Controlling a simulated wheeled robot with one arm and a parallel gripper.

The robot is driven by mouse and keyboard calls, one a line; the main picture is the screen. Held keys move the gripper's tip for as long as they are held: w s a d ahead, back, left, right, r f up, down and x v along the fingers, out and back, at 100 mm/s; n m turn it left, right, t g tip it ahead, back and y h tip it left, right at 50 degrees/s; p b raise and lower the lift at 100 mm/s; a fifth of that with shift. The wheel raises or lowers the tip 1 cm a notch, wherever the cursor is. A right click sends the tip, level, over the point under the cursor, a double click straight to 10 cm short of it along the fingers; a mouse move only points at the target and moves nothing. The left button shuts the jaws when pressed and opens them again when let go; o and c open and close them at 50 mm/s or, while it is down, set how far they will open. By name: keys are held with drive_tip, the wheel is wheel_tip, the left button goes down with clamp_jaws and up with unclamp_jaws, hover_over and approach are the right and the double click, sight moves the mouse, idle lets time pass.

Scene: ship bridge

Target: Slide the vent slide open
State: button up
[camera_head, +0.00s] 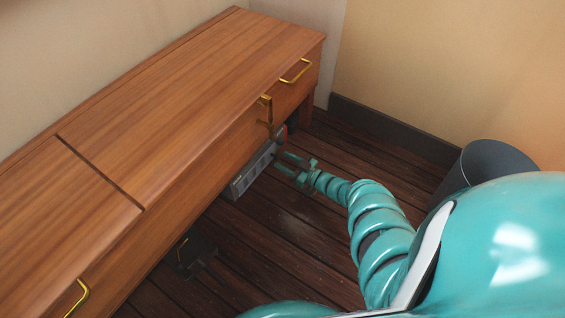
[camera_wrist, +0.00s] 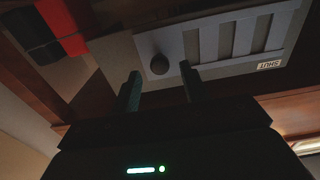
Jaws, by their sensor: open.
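The vent slide is a pale grey slatted panel (camera_wrist: 225,42) in the wrist view, with a dark round knob (camera_wrist: 159,64) at its left end. A label reading SHUT (camera_wrist: 269,65) appears upside down near its lower right edge. In the head view the vent (camera_head: 245,180) sits low under the front of the wooden cabinet. My gripper (camera_head: 279,162) is open beside it, pointing at its right part. In the wrist view the fingers of my gripper (camera_wrist: 160,71) stand either side of the knob's line, just short of it or around it; depth and contact are unclear.
The wooden cabinet (camera_head: 190,75) overhangs the vent, with brass handles (camera_head: 296,72) on its front. A red and black object (camera_wrist: 62,25) lies left of the vent in the wrist view. A grey bin (camera_head: 490,160) stands at right. A dark object (camera_head: 190,255) is on the floor.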

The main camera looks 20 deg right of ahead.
drive_tip(key=shift+x, duration=0.8)
drive_tip(key=shift+c, duration=0.5)
